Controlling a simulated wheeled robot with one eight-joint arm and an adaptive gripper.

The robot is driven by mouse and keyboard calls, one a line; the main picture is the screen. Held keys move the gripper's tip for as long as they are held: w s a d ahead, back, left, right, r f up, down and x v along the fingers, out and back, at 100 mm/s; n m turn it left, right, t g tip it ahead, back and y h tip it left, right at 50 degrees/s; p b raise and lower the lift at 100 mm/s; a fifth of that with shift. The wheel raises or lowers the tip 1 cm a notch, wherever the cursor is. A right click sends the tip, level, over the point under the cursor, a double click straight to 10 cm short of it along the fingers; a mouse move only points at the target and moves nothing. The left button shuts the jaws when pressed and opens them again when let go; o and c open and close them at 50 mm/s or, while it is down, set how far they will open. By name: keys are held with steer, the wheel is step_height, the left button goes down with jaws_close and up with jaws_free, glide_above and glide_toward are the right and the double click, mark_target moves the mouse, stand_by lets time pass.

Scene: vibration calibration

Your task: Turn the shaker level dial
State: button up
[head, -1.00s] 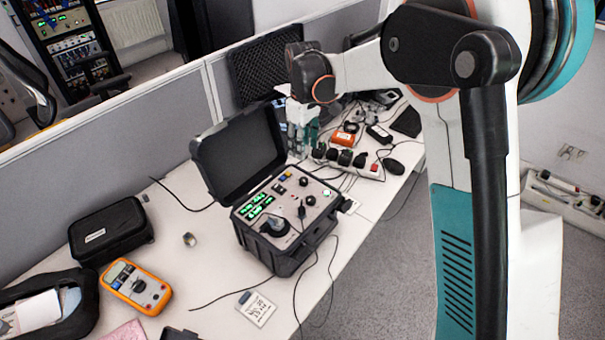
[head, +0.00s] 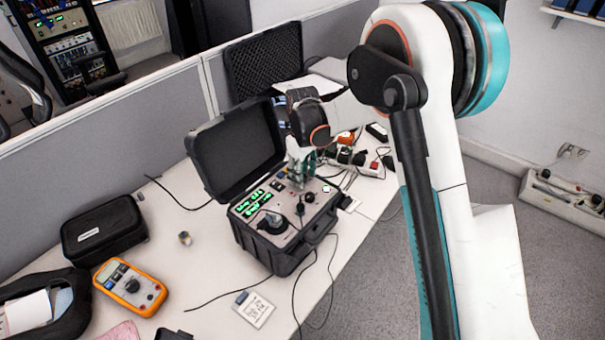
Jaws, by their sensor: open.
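The shaker unit is an open black case (head: 277,262) on the white table, with a grey panel (head: 258,233) of green displays, knobs and a round black fixture (head: 273,223). One small black dial (head: 309,197) shows on the right of the panel. My gripper (head: 298,183) is open and points down over the panel's upper right part. It hides the spot just above that dial, so I cannot tell whether it touches anything. No label is readable, so I cannot tell which knob is the level dial.
The raised lid (head: 235,150) stands left of my gripper. A power strip (head: 370,168) and cables lie behind the case.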

jaws_close()
steer(key=shift+m, duration=0.3)
steer(key=m, duration=0.2)
steer(key=shift+m, duration=0.4)
steer(key=m, duration=0.3)
steer(key=shift+m+b, duration=0.4)
steer(key=m, duration=0.5)
steer(key=shift+m, duration=0.4)
